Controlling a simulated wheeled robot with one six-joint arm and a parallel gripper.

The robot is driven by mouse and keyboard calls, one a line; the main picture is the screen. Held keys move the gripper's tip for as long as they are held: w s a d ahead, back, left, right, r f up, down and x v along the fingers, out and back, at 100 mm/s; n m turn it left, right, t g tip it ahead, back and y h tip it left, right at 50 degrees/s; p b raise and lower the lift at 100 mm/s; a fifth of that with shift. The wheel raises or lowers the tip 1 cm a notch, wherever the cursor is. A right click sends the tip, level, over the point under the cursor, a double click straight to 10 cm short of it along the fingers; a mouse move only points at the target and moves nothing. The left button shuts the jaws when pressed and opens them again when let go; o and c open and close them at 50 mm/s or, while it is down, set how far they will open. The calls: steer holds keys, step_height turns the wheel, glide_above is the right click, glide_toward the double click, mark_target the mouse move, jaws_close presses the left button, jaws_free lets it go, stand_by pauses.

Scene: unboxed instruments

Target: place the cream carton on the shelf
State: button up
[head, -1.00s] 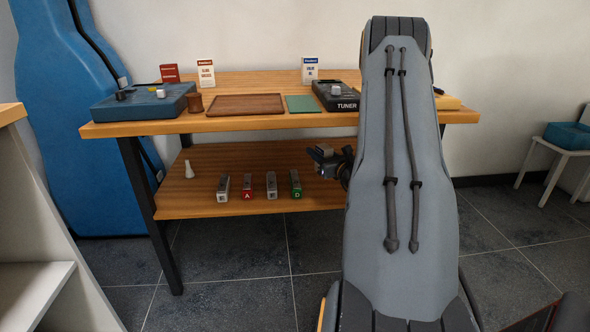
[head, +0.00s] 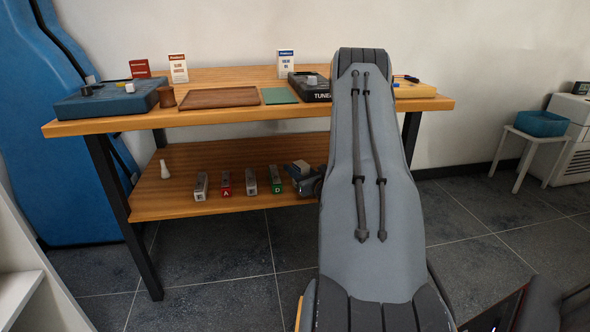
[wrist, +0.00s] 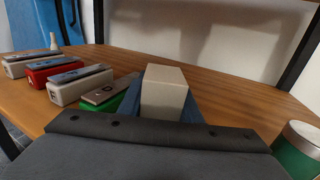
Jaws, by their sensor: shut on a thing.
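The cream carton (wrist: 164,92) is held between the bluish fingers of my gripper (head: 300,177) and sticks out beyond them in the wrist view. Its pale top (head: 298,167) shows in the head view, just right of the green-fronted block. The wooden lower shelf (head: 225,156) of the workbench lies under and around my gripper. I cannot tell if the carton touches the shelf. My arm hides the shelf's right end in the head view.
Several lettered blocks, including a red one (head: 225,184) and a green one (head: 277,180), stand in a row left of my gripper. A pale bottle (head: 165,170) stands farther left. A green can (wrist: 297,151) is close at right. The shelf behind the carton is clear.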

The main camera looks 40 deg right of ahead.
steer(key=o, duration=1.2)
steer(key=shift+f, duration=0.1)
steer(key=s+p, duration=0.1)
steer(key=s, duration=0.3)
steer(key=s+a, duration=0.1)
steer(key=s, duration=0.3)
steer(key=s+a+p, duration=0.1)
steer(key=s, duration=0.3)
steer(key=shift+p, duration=0.3)
steer(key=shift+w, duration=0.1)
